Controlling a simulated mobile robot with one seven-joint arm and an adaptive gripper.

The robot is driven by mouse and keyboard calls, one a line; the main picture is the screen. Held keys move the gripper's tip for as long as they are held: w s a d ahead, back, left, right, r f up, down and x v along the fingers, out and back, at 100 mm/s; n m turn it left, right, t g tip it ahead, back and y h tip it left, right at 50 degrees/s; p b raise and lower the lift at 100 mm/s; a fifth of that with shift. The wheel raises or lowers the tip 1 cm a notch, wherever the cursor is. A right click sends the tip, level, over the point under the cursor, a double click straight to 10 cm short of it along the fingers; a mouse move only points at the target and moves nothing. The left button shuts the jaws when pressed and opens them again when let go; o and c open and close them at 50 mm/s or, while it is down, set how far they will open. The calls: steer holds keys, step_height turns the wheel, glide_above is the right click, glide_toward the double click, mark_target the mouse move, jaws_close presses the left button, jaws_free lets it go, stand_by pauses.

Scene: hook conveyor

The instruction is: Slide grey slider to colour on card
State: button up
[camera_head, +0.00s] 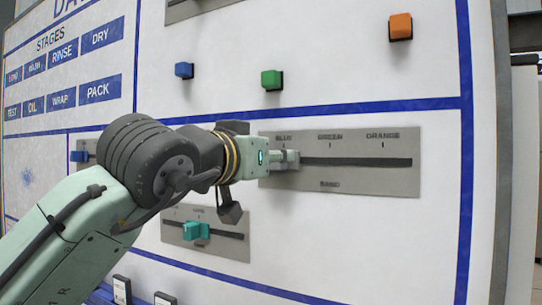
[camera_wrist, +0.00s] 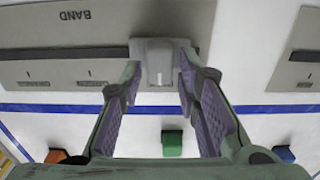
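The grey slider (camera_head: 291,160) sits at the left end of the slot in the BAND plate (camera_head: 345,180), under the label BLUE. GREEN and ORANGE are marked further right along the slot. My gripper (camera_head: 272,158) is at the slider, facing the board. In the wrist view, which shows the board upside down, the slider (camera_wrist: 160,60) stands between the tips of my open fingers (camera_wrist: 160,85). Gaps appear on both sides of its knob, so the fingers do not look closed on it. I cannot make out a colour card in either view.
Orange (camera_head: 400,27), green (camera_head: 271,79) and blue (camera_head: 184,70) blocks stick out above the BAND plate. A teal slider (camera_head: 197,231) is on a plate below, and a blue slider (camera_head: 79,156) is at left. The slot right of the grey slider is clear.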

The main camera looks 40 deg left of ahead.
jaws_close()
stand_by(0.6)
steer(key=w+d+b, duration=0.1)
steer(key=d, duration=0.4)
steer(key=w+d+b, duration=0.1)
steer(key=d, duration=0.5)
steer(key=w+d+b, duration=0.2)
steer(key=d, duration=0.4)
steer(key=shift+o, duration=1.6)
jaws_free()
steer(key=shift+w+d, duration=0.1)
